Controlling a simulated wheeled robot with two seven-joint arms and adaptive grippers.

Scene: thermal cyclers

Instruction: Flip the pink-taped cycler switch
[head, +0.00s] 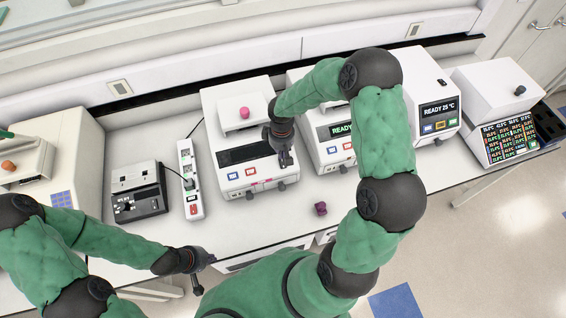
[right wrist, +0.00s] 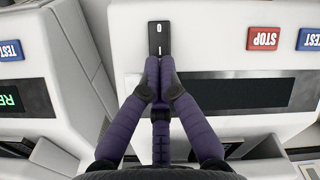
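The pink-taped cycler (head: 233,177) is a white box with a dark, blank display and a pink knob on its lid. A small pink strip (head: 262,182) shows on its front. My right gripper (head: 285,160) is over the front right of this cycler. In the right wrist view, its fingertips (right wrist: 158,62) are closed together, with nothing seen between them. They are at the lower, "I" end of the black rocker switch (right wrist: 158,32) and hide part of it. I cannot tell whether they touch it. My left gripper (head: 205,274) is open and empty in front of the bench.
Cyclers reading READY (head: 341,129) and READY 25 °C (head: 438,108) stand to the right, past my right arm. A white power strip (head: 191,200) and a black-and-white device (head: 138,191) stand left. A small purple object (head: 320,208) lies on the clear bench front.

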